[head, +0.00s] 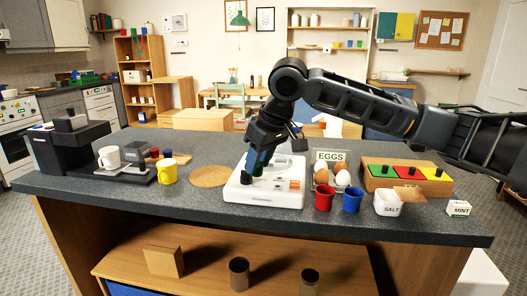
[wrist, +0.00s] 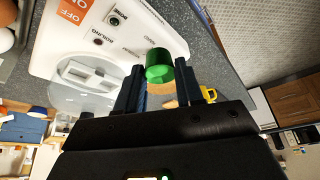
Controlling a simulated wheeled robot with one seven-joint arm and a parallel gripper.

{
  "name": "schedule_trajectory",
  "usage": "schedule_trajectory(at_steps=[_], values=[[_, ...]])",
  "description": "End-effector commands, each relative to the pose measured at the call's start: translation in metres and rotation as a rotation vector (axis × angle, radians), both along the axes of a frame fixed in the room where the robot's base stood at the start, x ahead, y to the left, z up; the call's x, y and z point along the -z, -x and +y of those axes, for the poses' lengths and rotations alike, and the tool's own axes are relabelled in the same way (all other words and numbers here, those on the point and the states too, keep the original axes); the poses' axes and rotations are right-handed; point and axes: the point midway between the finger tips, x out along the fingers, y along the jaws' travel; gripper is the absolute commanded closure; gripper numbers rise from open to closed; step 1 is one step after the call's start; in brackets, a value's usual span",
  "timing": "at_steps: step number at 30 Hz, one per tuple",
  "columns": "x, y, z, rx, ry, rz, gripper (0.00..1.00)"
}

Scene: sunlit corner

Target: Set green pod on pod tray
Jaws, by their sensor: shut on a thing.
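My gripper (wrist: 165,85) is shut on the green pod (wrist: 159,66), a short green cylinder held between the fingertips. In the head view my gripper (head: 258,160) points down over the white appliance, and a bit of the green pod (head: 257,171) shows between the fingers. A small wooden tray (head: 182,158), which looks like the pod tray, lies left of my gripper beside the coffee machine. A red pod (head: 154,153) and a blue pod (head: 167,153) are at it.
The white appliance (head: 270,199) has a black knob. A yellow mug (head: 168,171), a white mug (head: 109,157) and a round cork mat (head: 210,177) are to the left. Eggs, red and blue cups (head: 324,198), a coloured-panel box (head: 408,190) and a salt pot (head: 388,204) are right.

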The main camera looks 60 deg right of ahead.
Motion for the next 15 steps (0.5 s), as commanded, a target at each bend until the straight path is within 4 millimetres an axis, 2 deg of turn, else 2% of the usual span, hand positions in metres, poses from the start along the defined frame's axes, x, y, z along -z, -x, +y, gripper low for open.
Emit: schedule_trajectory(at_steps=[8,11,15], values=[[0.037,-0.004,0.039,-0.028,-0.005,0.001,0.91],[0.056,-0.006,0.058,-0.040,-0.005,0.001,0.91],[0.089,-0.009,0.094,-0.066,-0.009,0.001,0.91]])
